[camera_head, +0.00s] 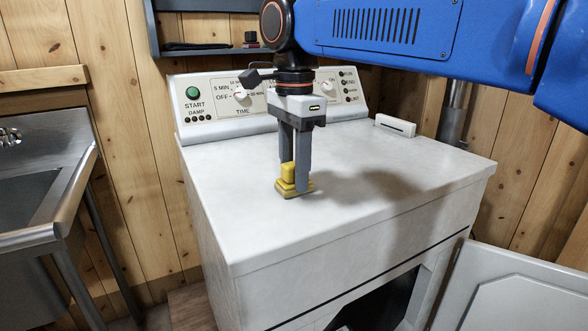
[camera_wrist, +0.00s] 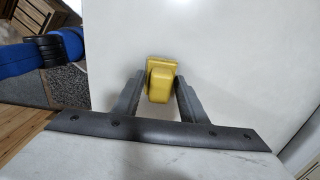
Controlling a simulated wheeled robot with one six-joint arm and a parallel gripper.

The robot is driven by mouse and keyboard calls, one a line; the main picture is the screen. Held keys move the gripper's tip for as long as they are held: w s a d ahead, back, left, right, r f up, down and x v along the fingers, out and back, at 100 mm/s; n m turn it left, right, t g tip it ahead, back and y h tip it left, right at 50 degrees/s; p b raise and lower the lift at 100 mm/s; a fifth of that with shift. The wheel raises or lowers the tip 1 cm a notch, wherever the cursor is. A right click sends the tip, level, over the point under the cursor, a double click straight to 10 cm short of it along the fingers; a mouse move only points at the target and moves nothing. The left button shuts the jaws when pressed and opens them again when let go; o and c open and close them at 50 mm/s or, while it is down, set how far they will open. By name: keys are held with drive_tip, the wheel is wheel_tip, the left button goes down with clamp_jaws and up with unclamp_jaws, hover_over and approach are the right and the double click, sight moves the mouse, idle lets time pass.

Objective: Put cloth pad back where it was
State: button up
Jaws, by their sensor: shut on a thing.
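The yellow cloth pad (camera_head: 287,181) is at the fingertips of my gripper (camera_head: 297,188), on or just above the white top of the machine. It has a raised block on a wider, flat base. In the wrist view the pad (camera_wrist: 161,84) sits between the two grey fingers of my gripper (camera_wrist: 160,100), which are shut on it. One finger hides part of the pad in the head view. I cannot tell whether its base touches the top.
The white machine top (camera_head: 400,200) is mostly clear around the pad. A control panel (camera_head: 222,100) with knobs and a green button rises behind. A small white object (camera_head: 395,125) lies at the back right. A door (camera_head: 515,295) hangs open below; a metal sink (camera_head: 50,190) stands left.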

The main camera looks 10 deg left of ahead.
drive_tip(key=o, duration=0.9)
wheel_tip(320, 180, up, 12)
drive_tip(key=shift+r, duration=0.1)
drive_tip(key=shift+s, duration=0.1)
idle(0.4)
